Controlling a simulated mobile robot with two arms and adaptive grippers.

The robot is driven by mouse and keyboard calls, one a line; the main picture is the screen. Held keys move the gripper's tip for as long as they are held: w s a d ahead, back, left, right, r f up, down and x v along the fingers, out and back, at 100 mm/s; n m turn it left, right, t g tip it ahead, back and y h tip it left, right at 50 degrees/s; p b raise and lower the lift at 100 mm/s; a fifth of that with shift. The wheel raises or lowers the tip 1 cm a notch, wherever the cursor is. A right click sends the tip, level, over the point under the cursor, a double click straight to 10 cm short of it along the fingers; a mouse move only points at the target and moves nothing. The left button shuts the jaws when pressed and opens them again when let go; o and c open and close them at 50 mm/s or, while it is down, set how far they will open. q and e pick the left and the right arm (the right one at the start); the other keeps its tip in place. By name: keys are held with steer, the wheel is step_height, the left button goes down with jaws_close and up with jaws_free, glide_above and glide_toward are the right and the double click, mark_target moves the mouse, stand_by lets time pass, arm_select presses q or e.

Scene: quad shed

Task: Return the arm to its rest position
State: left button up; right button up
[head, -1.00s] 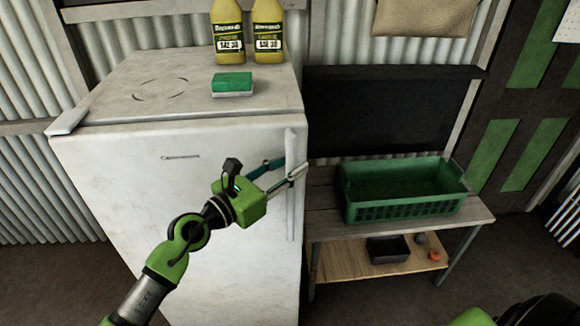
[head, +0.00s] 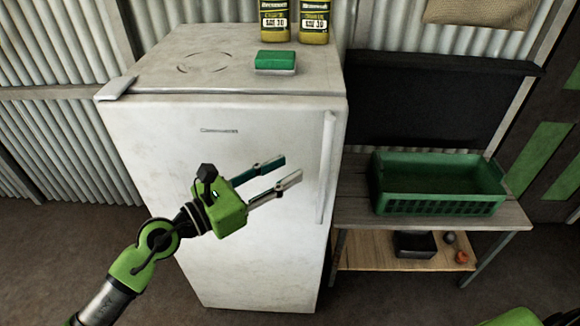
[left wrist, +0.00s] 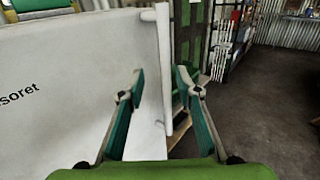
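My left gripper (head: 280,178) is in front of the white fridge (head: 215,180), left of its handle (head: 327,165). Its two fingers are spread apart with nothing between them. In the left wrist view the open fingers (left wrist: 158,90) frame the fridge's edge, and the handle (left wrist: 163,60) stands beyond them, apart from them. The fridge door is closed. My right gripper is not visible; only a green and black part of my body shows at the bottom right corner of the head view.
On the fridge stand a green and white sponge (head: 275,62) and two yellow bottles (head: 296,20). A green crate (head: 440,205) stands on a wooden bench (head: 350,190) at right, with a black tray (head: 414,244) on its lower shelf. Grey floor is free left of the fridge.

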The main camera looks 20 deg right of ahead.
arm_select(q)
steer(key=shift+f, duration=0.1)
stand_by(0.3)
